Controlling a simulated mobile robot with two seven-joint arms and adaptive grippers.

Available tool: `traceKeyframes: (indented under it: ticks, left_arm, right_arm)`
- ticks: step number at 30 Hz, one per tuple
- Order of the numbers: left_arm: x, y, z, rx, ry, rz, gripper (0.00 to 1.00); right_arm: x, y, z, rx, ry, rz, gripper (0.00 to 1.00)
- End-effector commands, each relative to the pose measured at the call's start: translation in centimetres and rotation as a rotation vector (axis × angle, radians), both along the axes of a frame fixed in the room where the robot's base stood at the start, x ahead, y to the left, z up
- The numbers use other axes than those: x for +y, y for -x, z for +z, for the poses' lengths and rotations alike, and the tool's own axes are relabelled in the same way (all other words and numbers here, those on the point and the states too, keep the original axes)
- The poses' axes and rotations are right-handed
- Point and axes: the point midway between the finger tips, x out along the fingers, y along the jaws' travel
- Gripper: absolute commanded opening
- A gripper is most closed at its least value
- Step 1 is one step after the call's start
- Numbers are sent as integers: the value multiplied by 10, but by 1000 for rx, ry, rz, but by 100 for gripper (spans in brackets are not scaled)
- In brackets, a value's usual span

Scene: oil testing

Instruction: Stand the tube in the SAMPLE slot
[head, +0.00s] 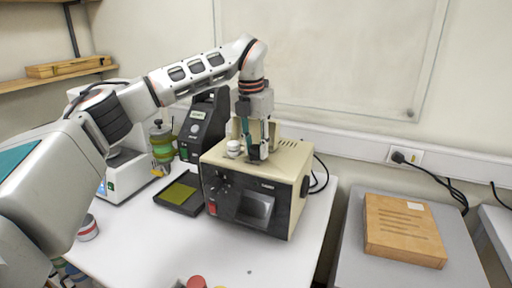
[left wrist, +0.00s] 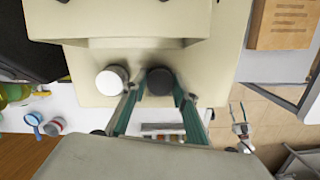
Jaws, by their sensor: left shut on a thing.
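My left gripper (head: 262,145) points down over the top of a beige and black machine (head: 287,165). Its teal fingers are shut on a dark-capped tube (left wrist: 160,82), seen from above in the left wrist view. The tube's lower part is hidden, so I cannot tell how deep it sits in the machine's top. A white-capped tube (head: 233,148) stands to its left on the same top, and its cap also shows in the left wrist view (left wrist: 111,80). I cannot read a SAMPLE label. My right gripper (left wrist: 238,112) shows small and open at the lower right of the left wrist view.
A black instrument (head: 205,122) stands behind the machine, and a dark tray (head: 179,206) lies to its left. A striped can (head: 88,228) and a red cap (head: 196,282) are nearer. A wooden block (head: 404,230) lies on a separate grey table to the right.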

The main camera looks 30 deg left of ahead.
Motion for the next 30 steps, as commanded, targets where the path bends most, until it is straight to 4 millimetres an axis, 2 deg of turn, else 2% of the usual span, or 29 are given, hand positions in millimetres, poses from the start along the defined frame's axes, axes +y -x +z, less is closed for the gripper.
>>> traceKeyframes:
  ticks: [6,7,9,21,26,30]
  left_arm:
    - [0,0,-3,1,0,-1,0]
    - [0,0,-3,1,0,-1,33]
    - [0,0,-3,1,0,-1,45]
    - [-1,0,2,0,0,0,45]
    - [0,2,24,-4,0,-2,45]
    - [0,6,53,-4,-1,-1,45]
  right_arm:
    - [2,0,-1,2,-4,-4,40]
    - [2,0,-1,2,-5,-4,40]
    - [3,0,-1,2,-6,-5,40]
    - [5,1,-1,4,-10,-3,40]
    - [5,1,-3,4,-9,-1,40]
    - [5,1,-3,1,-5,6,40]
